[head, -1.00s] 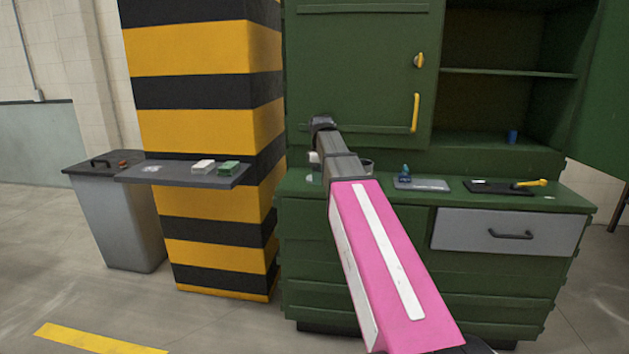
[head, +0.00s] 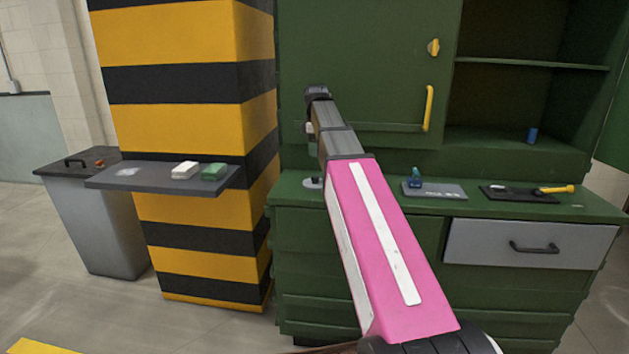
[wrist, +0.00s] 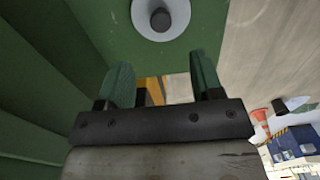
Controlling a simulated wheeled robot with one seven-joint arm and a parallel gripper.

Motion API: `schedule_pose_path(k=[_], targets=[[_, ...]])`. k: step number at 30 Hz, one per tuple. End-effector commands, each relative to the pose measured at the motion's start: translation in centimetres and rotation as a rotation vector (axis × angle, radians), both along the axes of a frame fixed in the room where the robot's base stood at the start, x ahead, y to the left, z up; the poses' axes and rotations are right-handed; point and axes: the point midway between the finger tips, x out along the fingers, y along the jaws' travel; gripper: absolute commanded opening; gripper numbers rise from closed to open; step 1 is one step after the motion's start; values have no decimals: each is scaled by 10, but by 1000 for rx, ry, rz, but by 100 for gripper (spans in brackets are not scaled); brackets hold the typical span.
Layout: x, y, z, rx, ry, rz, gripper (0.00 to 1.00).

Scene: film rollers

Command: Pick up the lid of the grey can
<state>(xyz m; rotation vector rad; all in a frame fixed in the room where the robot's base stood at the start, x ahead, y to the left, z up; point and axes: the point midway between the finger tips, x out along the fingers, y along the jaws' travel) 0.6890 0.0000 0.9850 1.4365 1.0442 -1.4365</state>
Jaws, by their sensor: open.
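A round pale grey disc with a dark round knob at its middle (wrist: 160,18) shows at the top of the wrist view on a green surface. It looks like a lid; I cannot tell whether it sits on a can. In the head view a pale round edge (head: 311,183) shows on the green bench, partly behind my arm; it may be the same thing. My gripper (wrist: 160,80) is open, with its two green fingers apart and nothing between them. The disc lies beyond the fingertips, apart from them.
The green bench (head: 405,207) carries a grey tray with a blue-green item (head: 416,178) and a black tray with a yellow-handled tool (head: 556,189). The cabinet door (head: 380,60) stands behind my arm. A striped pillar (head: 190,85), shelf (head: 130,178) and grey bin (head: 105,235) are left.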

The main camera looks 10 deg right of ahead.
Motion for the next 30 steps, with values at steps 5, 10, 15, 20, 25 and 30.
schedule_pose_path(k=[5,10,15,20,25,30], targets=[[-1,0,-22,0,2,0,60],[-1,0,-45,0,2,0,60],[0,0,-55,0,0,0,60],[0,0,-69,0,2,0,60],[1,-1,-93,0,2,0,60],[1,-1,-104,0,0,0,60]])
